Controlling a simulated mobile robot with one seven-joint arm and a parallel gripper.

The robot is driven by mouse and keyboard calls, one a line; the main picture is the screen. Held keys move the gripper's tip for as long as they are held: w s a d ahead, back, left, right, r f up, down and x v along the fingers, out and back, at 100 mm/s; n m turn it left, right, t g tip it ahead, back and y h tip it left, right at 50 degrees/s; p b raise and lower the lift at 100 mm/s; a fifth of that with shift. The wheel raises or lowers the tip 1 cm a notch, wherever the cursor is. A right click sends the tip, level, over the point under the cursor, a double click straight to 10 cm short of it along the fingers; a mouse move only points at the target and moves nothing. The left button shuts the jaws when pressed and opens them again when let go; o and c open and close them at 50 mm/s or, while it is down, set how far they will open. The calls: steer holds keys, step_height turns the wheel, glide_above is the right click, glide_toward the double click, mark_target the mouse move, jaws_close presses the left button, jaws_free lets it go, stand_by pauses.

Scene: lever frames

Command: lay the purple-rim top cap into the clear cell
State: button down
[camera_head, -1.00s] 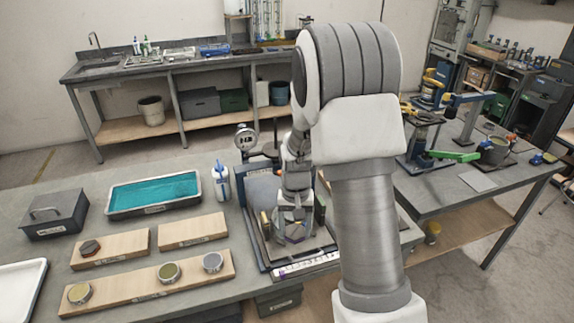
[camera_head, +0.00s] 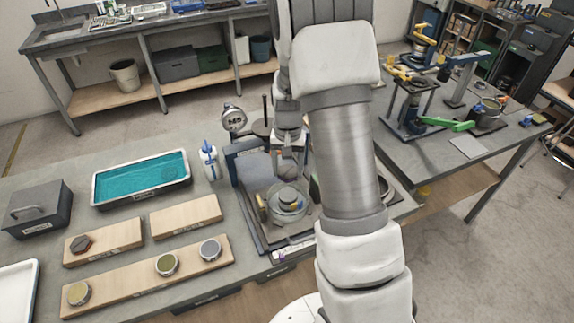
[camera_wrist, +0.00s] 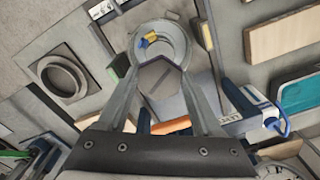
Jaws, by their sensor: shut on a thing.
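My gripper (camera_wrist: 160,82) is shut on a flat grey hexagonal cap (camera_wrist: 158,84), seen between the fingers in the wrist view. In the head view my gripper (camera_head: 288,168) is above and slightly behind the clear cell, with the cap hard to make out. The round clear cell (camera_head: 287,213) stands on the dark fixture, with yellow and blue pieces inside. In the wrist view the cell (camera_wrist: 182,38) lies just beyond the cap, which overlaps its near edge. The height gap cannot be judged.
A dial gauge (camera_head: 233,119) and a white bottle (camera_head: 209,160) stand close by. Wooden boards (camera_head: 125,281) with round discs, a dark hexagonal piece (camera_head: 81,244), a teal-filled tray (camera_head: 140,178) and a grey box (camera_head: 37,209) lie left. My arm hides the fixture's right side.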

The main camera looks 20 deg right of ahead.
mark_target(288, 195)
steer(key=shift+f+b, duration=2.8)
steer(key=shift+f, duration=1.2)
steer(key=shift+f+b, duration=0.15)
steer(key=shift+b, duration=0.15)
jaws_free()
step_height(288, 195, up, 16)
steer(key=shift+r, duration=0.15)
steer(key=s+a+r+n+t, duration=0.3)
steer(key=s+a+r, duration=0.3)
steer(key=s+r, duration=0.4)
steer(key=s+a+n+t, duration=0.2)
steer(key=s+a+n, duration=0.1)
steer(key=s, duration=0.9)
steer(key=shift+a+r+t, duration=0.15)
steer(key=shift+r+t, duration=0.05)
steer(key=shift+t, duration=0.1)
